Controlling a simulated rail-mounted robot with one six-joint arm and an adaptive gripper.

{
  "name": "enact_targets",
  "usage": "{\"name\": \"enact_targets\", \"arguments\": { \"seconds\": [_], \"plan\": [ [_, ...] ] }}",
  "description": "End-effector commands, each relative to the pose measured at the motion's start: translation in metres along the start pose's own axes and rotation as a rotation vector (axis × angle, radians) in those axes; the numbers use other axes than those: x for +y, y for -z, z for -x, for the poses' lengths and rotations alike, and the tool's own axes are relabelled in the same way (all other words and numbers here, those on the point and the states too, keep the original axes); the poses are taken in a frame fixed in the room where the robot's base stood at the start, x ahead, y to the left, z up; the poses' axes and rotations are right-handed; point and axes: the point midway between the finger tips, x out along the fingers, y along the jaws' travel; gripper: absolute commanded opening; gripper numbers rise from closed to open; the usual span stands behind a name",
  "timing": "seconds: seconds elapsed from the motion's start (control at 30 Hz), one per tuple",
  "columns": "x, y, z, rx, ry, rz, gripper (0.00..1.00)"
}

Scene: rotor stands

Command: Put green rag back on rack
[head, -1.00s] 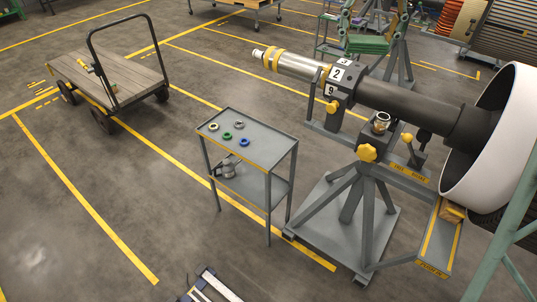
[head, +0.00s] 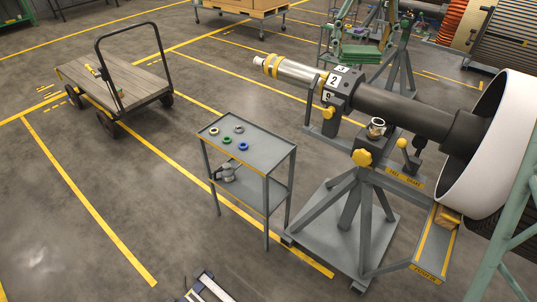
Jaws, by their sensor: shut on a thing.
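My gripper cannot be made out in the head view. No green rag can be told for certain. A flat, layered green thing (head: 361,53) lies at the top, beyond the rotor shaft, among pale green frame parts. It is too small to tell whether it is cloth. No rack can be clearly picked out; a shelf-like frame (head: 326,40) stands just left of the green thing, partly hidden.
A rotor shaft (head: 400,107) rests on a grey stand (head: 345,240) at right. A two-shelf trolley (head: 268,150) holds several small rings on top. A wooden flatbed cart (head: 140,84) stands at left. The floor (head: 110,190) between trolley and cart is clear.

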Motion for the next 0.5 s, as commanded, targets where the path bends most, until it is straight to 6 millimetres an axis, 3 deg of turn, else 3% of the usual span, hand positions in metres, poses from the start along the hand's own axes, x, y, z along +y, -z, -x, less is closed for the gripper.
{"name": "enact_targets", "arguments": {
  "seconds": [0.27,0.5],
  "plan": [
    [-0.021,0.007,-0.032,-0.005,0.013,0.063,0.53],
    [-0.064,0.016,-0.094,-0.01,0.037,0.19,0.53]
  ]
}}
